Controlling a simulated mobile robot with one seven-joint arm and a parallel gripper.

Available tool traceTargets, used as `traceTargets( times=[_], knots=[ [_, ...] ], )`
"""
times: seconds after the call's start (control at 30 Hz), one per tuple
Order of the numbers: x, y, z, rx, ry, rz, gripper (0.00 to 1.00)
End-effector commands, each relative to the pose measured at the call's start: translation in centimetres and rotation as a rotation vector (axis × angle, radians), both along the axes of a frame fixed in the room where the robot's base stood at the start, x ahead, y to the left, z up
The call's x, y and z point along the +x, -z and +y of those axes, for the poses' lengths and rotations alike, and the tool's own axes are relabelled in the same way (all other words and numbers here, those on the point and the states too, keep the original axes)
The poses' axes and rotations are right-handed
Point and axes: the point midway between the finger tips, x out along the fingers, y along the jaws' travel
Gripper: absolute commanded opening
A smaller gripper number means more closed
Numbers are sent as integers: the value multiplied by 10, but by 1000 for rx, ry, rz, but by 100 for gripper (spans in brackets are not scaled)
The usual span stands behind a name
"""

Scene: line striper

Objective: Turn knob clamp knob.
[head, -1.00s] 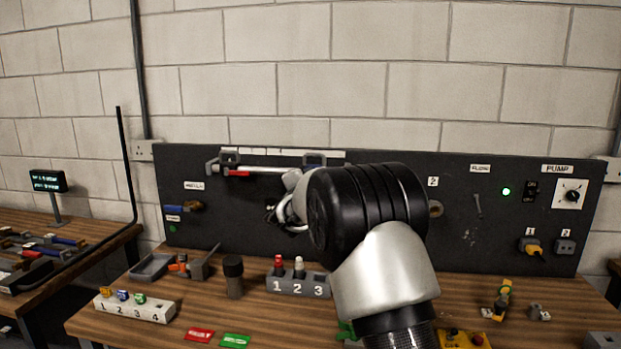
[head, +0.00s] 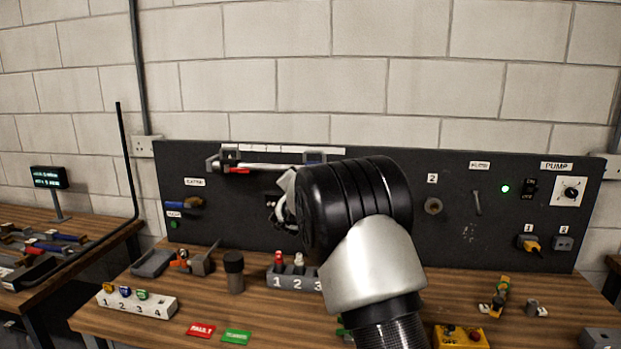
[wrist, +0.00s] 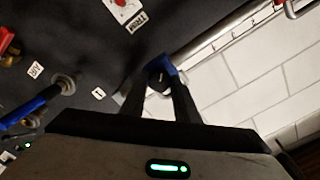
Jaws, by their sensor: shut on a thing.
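A blue and grey clamp body (wrist: 172,64) sits just beyond the knob, against the black panel's edge. Its bluish part (head: 315,156) also shows in the head view at the panel's top. In the head view my arm's black wrist joint hides the fingers and the knob.
The black panel (head: 470,200) carries a metal rail (head: 265,167), a valve (head: 196,203) and a pump dial (head: 570,192). On the bench below stand a numbered block (head: 293,282), a dark cylinder (head: 234,271) and a yellow box (head: 461,337).

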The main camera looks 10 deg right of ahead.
Motion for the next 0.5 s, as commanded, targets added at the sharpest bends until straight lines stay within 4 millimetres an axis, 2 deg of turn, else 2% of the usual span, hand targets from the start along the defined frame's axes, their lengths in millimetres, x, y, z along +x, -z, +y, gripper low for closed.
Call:
traceTargets(
  times=[0.13, 0.17, 0.23, 0.27, 0.5],
  knots=[
    [0, 1, 0, 2, -1, 2, 6],
    [0, 1, 0, 2, -1, 2, 31],
    [0, 1, 0, 2, -1, 2, 43],
    [0, 1, 0, 2, -1, 2, 46],
    [0, 0, 0, 2, -1, 0, 46]
  ],
)
